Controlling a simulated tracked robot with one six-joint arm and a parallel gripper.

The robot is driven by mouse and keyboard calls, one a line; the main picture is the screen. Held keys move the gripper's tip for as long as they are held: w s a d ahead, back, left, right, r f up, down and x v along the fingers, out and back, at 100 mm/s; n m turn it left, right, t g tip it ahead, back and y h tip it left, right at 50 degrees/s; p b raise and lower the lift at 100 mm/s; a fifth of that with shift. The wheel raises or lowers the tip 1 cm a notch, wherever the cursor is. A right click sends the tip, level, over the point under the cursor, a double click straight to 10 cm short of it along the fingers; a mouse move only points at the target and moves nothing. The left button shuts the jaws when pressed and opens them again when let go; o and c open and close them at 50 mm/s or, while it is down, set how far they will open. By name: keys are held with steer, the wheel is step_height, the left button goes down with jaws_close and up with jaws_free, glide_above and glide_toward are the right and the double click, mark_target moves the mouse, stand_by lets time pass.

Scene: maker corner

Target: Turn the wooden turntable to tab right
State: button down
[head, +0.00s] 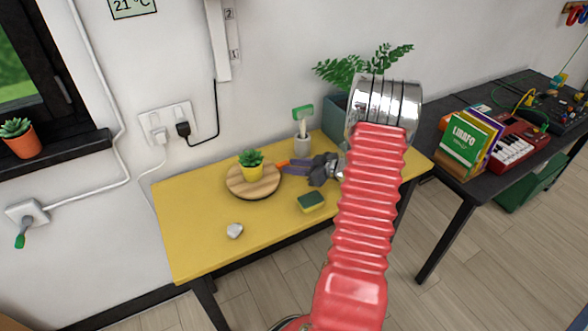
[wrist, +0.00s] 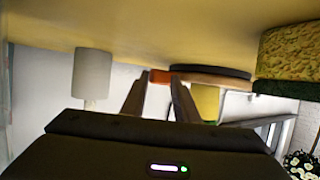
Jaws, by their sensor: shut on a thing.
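The round wooden turntable (head: 238,186) lies on the yellow table, with a yellow pot (head: 253,172) holding a green succulent on it. In the wrist view, which looks upside down, the turntable (wrist: 222,80) is seen edge-on with its orange tab (wrist: 160,76). In the head view the orange tab (head: 283,163) is at the turntable's right side. My gripper (head: 287,165) reaches in from the right. In the wrist view its fingers (wrist: 160,82) are on either side of the tab, shut on it. The fingers partly cover the tab and the pot.
On the yellow table (head: 190,222), a green-and-yellow sponge (head: 311,202) lies in front of my gripper, and a crumpled whitish object (head: 235,231) at the front. A pale cup with a brush (head: 302,143) stands behind my gripper; a planter (head: 340,122) stands at the back right.

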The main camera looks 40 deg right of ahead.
steer(key=shift+w+a+f, duration=0.1)
steer(key=shift+a, duration=0.3)
steer(key=c, duration=1.6)
jaws_free()
steer(key=shift+c, duration=0.2)
steer(key=shift+d, duration=0.1)
step_height(320, 180, up, 10)
